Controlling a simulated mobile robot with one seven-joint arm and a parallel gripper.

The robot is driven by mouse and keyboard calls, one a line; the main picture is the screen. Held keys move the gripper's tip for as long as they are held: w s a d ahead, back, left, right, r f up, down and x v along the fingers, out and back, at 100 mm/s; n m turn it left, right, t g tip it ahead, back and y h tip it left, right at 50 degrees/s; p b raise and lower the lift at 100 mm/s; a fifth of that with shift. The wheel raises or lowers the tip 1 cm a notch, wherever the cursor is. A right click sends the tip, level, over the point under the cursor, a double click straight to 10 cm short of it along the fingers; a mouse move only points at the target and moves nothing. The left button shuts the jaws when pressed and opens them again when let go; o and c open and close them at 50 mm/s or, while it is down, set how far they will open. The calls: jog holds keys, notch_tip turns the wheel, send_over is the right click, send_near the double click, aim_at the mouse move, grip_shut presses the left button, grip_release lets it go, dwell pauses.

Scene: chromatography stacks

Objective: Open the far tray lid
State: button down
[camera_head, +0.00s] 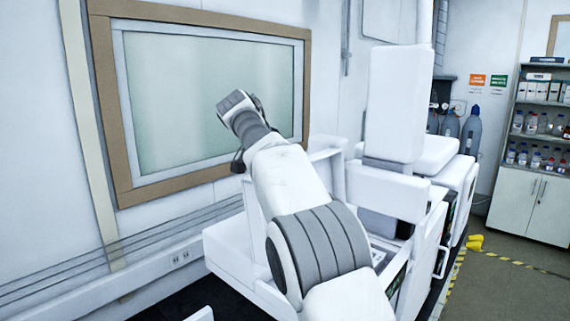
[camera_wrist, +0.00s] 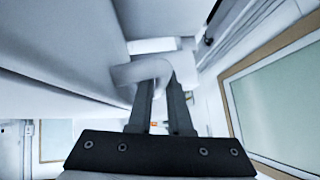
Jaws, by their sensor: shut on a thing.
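In the wrist view, my gripper (camera_wrist: 158,88) has its two dark fingers around a pale curved handle (camera_wrist: 128,73). The handle joins a large white panel (camera_wrist: 75,50), which fills the upper left; I take this to be the tray lid, seen very close. In the head view, my arm crosses the white instrument stack (camera_head: 235,245), and my gripper and the handle are hidden or too small to tell. The lid's opening angle cannot be told.
A wood-framed window (camera_head: 215,90) is in the wall behind my arm. Grey bottles (camera_head: 470,128) stand at the back, and a shelf cabinet (camera_head: 530,205) is at the far right. The floor aisle (camera_head: 505,285) at the right is clear apart from a yellow object (camera_head: 475,242).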

jog(key=shift+w+a+f, duration=0.1)
jog(key=shift+f, duration=0.1)
dwell(0.4)
jog(key=c, duration=1.1)
grip_release()
jog(key=shift+r, duration=0.15)
jog(key=v, duration=1.2)
jog(key=shift+w+a, duration=0.1)
jog(key=shift+a, duration=0.05)
